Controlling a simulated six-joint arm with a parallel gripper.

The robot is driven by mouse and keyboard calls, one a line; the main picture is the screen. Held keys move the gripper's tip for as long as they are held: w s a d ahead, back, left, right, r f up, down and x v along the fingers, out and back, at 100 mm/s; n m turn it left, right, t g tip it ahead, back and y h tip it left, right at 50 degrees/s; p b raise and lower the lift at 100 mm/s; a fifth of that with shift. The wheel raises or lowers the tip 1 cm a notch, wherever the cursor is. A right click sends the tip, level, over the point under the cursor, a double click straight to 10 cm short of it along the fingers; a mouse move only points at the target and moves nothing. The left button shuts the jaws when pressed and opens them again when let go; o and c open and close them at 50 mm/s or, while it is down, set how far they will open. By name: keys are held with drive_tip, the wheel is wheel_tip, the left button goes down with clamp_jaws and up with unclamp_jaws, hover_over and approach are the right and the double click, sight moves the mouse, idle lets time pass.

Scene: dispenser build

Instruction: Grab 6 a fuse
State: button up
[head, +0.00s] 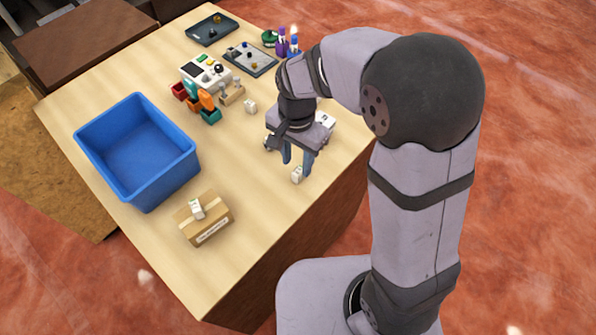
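My gripper (296,164) points down over the right part of the table, its two bluish fingers apart. A small white block with dark markings (297,174) is at the fingertips, near the table's right edge. I cannot tell whether the fingers touch it. A similar white block (250,106) stands alone up and left of the gripper. Another white piece (197,209) lies on top of a cardboard box (207,221). These blocks may be the fuses; they are too small for the label to be read. A white object (325,121) is partly hidden behind my gripper.
An open, empty-looking blue bin (187,166) stands on the wooden table (262,215) at left. A white device (206,74) with coloured small bins (210,115) is behind. Grey trays (250,59) and bottles (293,42) are at the back.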

sight(297, 172)
drive_tip(key=shift+s+f+p, duration=0.1)
drive_tip(key=shift+f+p, duration=0.5)
drive_tip(key=shift+f, duration=0.2)
drive_tip(key=shift+f+p, duration=0.55)
drive_tip(key=shift+f, duration=1.3)
clamp_jaws()
